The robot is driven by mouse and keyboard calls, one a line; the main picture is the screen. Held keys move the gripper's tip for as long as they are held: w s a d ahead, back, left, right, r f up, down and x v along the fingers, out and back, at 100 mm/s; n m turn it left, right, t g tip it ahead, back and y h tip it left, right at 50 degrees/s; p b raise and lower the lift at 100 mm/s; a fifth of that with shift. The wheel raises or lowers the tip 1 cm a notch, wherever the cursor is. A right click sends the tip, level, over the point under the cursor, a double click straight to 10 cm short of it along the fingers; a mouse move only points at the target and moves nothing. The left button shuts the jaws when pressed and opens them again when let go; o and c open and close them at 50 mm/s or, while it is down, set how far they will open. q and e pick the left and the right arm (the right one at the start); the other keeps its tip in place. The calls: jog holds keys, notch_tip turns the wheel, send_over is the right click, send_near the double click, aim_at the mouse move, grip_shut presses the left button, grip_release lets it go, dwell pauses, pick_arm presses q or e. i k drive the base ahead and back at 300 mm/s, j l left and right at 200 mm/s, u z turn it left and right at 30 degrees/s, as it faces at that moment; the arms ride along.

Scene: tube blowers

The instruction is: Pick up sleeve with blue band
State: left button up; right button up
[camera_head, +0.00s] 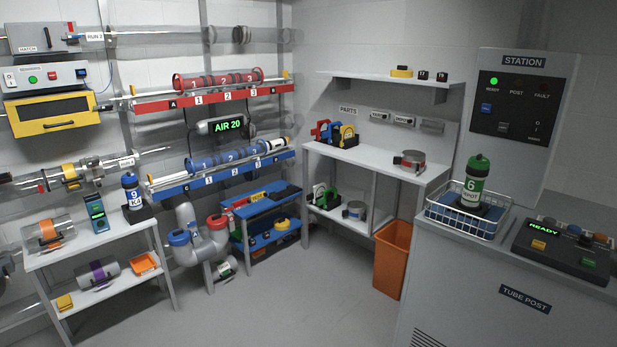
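A short grey sleeve with a blue band (354,211) stands on the lower shelf of the parts bench, toward the right, below the bench top. A similar grey sleeve with a red band (409,161) stands on the bench top (368,157). Neither of my grippers shows in the head view.
The lower shelf also holds green-and-black parts (324,196) left of the blue-banded sleeve. An orange bin (392,258) stands on the floor at the bench's right front. The station counter (440,247) is right of it. Open grey floor (270,300) lies in front.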

aim_at(356, 210)
jog(key=i, duration=0.6)
jog(key=i+j+z, duration=0.15)
jog(key=i, duration=0.45)
jog(key=i+j, duration=0.1)
jog(key=i, duration=0.5)
jog(key=i+j+z, duration=0.15)
jog(key=i, duration=0.45)
